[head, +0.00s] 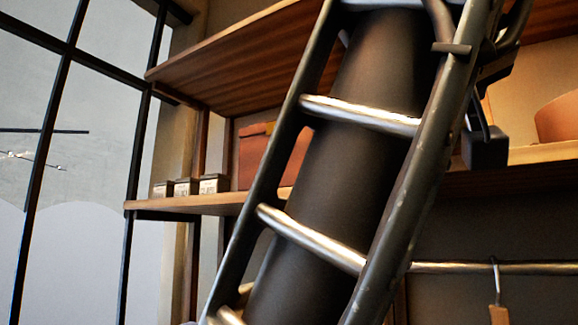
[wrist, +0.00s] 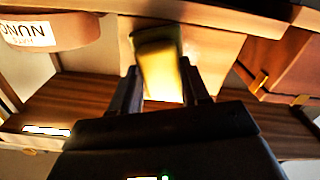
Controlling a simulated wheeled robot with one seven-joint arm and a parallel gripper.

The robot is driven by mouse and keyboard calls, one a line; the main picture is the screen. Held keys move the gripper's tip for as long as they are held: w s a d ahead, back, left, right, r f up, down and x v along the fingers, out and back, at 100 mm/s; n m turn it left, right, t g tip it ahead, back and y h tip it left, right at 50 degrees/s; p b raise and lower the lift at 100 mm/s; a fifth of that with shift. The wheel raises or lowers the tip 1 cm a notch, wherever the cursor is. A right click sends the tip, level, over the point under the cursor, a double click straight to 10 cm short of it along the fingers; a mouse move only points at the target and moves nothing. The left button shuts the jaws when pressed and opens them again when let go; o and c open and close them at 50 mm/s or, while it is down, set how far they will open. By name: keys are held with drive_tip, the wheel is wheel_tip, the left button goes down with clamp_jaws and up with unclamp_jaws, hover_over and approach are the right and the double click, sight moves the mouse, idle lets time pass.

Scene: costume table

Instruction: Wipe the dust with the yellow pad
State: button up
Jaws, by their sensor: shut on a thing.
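The yellow pad (wrist: 160,68) is held between the two dark fingers of my gripper (wrist: 163,85) in the wrist view. The pad has a darker greenish edge at its far end, and its near part is brightly lit. My gripper is shut on it. I cannot make out any dust in either view.
The wrist view shows a round pinkish-brown box (wrist: 55,30) with a white label and a brown box (wrist: 280,55) with brass fittings. In the head view, a dark ladder-like frame (head: 270,175) stands before wooden shelves (head: 190,204) with several small boxes. A window is at left.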

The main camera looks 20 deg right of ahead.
drive_tip(key=shift+s+d, duration=1.15)
drive_tip(key=shift+d, duration=0.05)
drive_tip(key=w+a, duration=0.5)
drive_tip(key=shift+w+a, duration=0.25)
drive_tip(key=shift+w, duration=0.05)
drive_tip(key=v, duration=0.6)
idle(0.5)
drive_tip(key=shift+s, duration=0.1)
drive_tip(key=v, duration=0.3)
idle(0.4)
drive_tip(key=shift+d, duration=0.1)
idle(0.3)
